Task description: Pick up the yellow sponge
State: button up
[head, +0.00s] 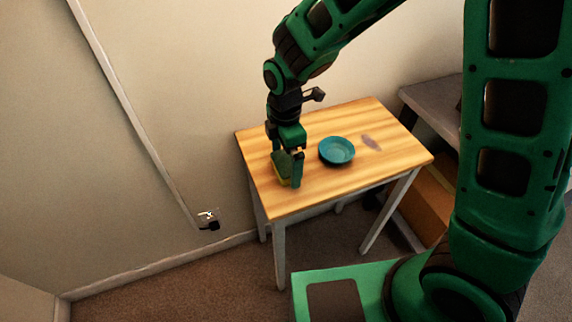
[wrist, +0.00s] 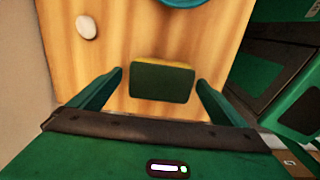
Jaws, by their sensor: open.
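The sponge (wrist: 162,81) lies on the wooden table in the wrist view, dark green on the face toward me with a thin yellow strip along its far edge. My gripper (wrist: 158,84) is open, with one finger on each side of the sponge and a visible gap on both sides. In the head view my gripper (head: 289,172) points down at the table's left part. I cannot tell its exact height above the tabletop.
A teal bowl (head: 337,151) stands right of my gripper on the wooden table (head: 330,190). A purplish patch (head: 371,142) lies beyond it. A small whitish rounded object (wrist: 86,27) shows in the wrist view. A wall is behind the table, a grey shelf (head: 435,105) to its right.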

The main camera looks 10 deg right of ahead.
aim_at(283, 164)
jog(key=shift+f, duration=0.5)
jog(key=c, duration=1.2)
jog(key=shift+r, duration=0.1)
jog(key=shift+r, duration=0.45)
jog(key=r, duration=0.4)
jog(key=shift+s+a, duration=0.4)
jog(key=s+a+r, duration=0.6)
jog(key=s+a, duration=0.1)
jog(key=shift+s, duration=0.4)
jog(key=shift+a, duration=0.1)
